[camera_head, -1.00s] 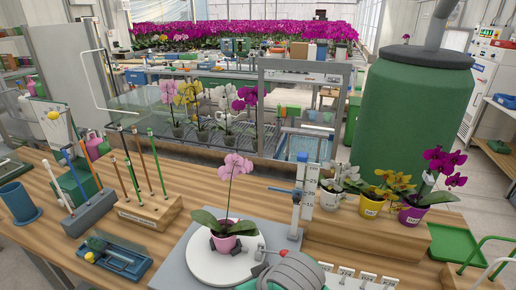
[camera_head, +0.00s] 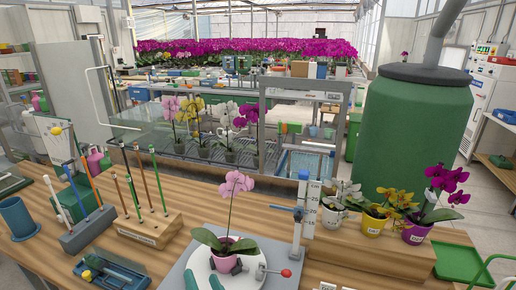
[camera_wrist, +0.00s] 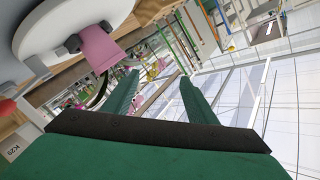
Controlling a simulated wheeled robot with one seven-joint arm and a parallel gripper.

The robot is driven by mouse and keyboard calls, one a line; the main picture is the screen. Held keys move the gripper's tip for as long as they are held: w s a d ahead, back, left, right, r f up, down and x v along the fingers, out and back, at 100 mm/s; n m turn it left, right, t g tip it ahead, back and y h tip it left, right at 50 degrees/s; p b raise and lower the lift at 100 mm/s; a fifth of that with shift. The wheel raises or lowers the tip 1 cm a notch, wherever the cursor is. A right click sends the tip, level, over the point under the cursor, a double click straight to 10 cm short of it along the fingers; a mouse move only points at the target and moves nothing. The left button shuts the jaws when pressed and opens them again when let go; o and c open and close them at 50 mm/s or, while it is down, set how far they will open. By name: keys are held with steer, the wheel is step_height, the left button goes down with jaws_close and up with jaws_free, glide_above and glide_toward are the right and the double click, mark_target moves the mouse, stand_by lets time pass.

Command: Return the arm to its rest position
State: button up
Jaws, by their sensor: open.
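My gripper (camera_wrist: 155,85) is open in the wrist view, its two green fingers spread with nothing held between them. In the head view two green fingertips (camera_head: 217,282) show at the bottom edge, in front of the potted orchid. The rest of my arm is out of that view. The pink orchid in its pink pot (camera_head: 234,250) stands upright on the white turntable (camera_head: 203,268). The pot (camera_wrist: 98,48) and the turntable (camera_wrist: 60,28) also show at the upper left of the wrist view, apart from the fingers.
A measuring post (camera_head: 309,210) stands just behind the turntable. Three potted orchids, white, yellow (camera_head: 373,225) and purple (camera_head: 415,233), stand on the right. A wooden stake block (camera_head: 148,227) and a blue tray (camera_head: 112,272) lie left. Table between tray and turntable is clear.

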steer(key=s+d+f+m+h, duration=0.2)
steer(key=s+d+f+h, duration=0.1)
steer(key=s+f, duration=0.4)
steer(key=s+d+f+m+h, duration=0.2)
steer(key=s+d+f+h, duration=0.15)
steer(key=s+f, duration=0.4)
steer(key=s+d+f+n, duration=0.1)
steer(key=s+d+n, duration=0.2)
steer(key=s, duration=0.6)
steer(key=s+d+f+n+h, duration=0.1)
steer(key=s+d+n, duration=0.2)
steer(key=s, duration=0.6)
steer(key=shift+s+d+n, duration=0.2)
steer(key=shift+d+n, duration=0.1)
steer(key=shift+d, duration=0.25)
